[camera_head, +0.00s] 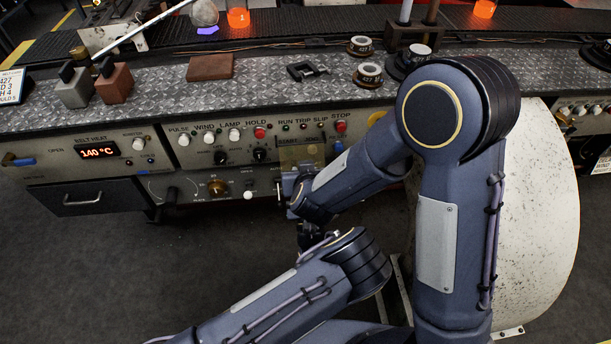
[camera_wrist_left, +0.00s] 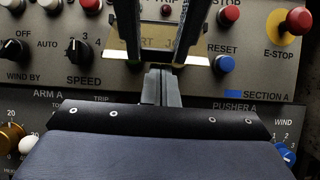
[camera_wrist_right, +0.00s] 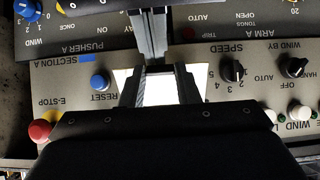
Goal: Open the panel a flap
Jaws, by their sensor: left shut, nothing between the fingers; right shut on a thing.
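The panel A flap (camera_head: 302,154) is a small yellowish see-through cover on the front panel, over the START/JOG controls. In the left wrist view the flap (camera_wrist_left: 153,38) shows lettering and a pale lower edge. My right gripper (camera_wrist_right: 160,78) is shut on the flap, with a finger at each side; the flap looks bright white there (camera_wrist_right: 160,92). My left gripper (camera_wrist_left: 160,82) is shut and empty, just below the flap; its closed fingers also show in the right wrist view (camera_wrist_right: 150,32). My forearms hide part of this in the head view. I cannot tell how far the flap is lifted.
The blue RESET button (camera_wrist_left: 223,64) and red E-STOP (camera_wrist_left: 297,20) are close to the flap's right. Knobs such as SPEED (camera_wrist_left: 77,50) lie to its left. A pale round housing (camera_head: 535,210) bulges out right of my right arm. The floor below the panel is clear.

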